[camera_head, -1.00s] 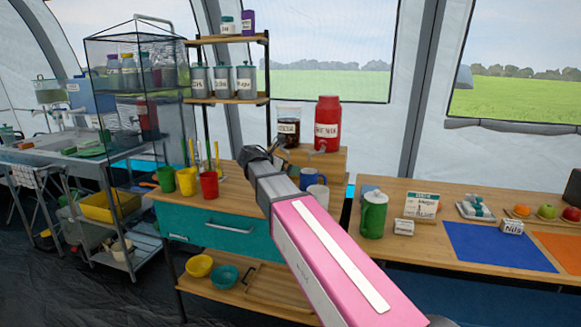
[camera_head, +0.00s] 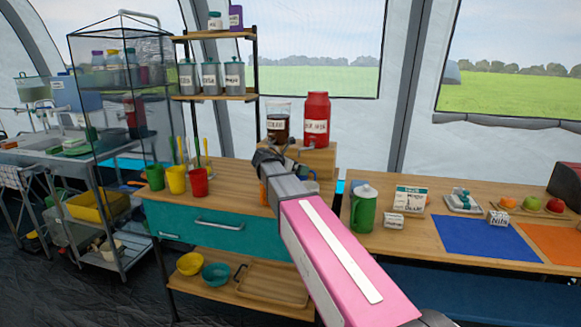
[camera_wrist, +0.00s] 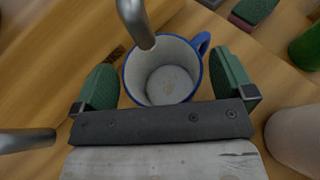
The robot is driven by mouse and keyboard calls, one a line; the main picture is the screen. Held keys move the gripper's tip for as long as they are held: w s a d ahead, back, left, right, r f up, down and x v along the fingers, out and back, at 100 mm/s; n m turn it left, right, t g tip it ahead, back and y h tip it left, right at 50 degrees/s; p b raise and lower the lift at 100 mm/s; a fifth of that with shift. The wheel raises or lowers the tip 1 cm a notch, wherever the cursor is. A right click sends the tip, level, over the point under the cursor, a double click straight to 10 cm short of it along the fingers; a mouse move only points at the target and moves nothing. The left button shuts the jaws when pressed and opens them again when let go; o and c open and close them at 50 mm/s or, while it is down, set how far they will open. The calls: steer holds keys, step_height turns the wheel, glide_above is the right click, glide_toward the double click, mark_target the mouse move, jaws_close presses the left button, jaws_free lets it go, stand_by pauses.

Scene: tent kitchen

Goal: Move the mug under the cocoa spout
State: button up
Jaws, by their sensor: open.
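The mug (camera_wrist: 172,80) is blue outside and pale inside, with a blue rim and handle; in the wrist view it stands upright and empty between my green finger pads. My gripper (camera_wrist: 166,88) is open around it. A metal spout (camera_wrist: 138,22) hangs over its far edge, and a second spout (camera_wrist: 25,141) is at the left. I cannot tell which is the cocoa's. The cocoa dispenser (camera_head: 278,122), dark brown, stands beside a red dispenser (camera_head: 316,118) on a wooden stand (camera_head: 318,160). My gripper (camera_head: 268,163) is just below them, hiding the spouts.
A pale round object (camera_wrist: 296,138) is close to the right finger. An orange item (camera_head: 262,193) is partly hidden by my arm. Green, yellow and red cups (camera_head: 199,182) stand at the left; a green jug (camera_head: 364,210) is on the right table.

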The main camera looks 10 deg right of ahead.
steer(key=shift+w+d, duration=0.1)
steer(key=shift+d, duration=0.05)
steer(key=c, duration=0.8)
steer(key=shift+c, duration=0.2)
steer(key=shift+w, duration=0.1)
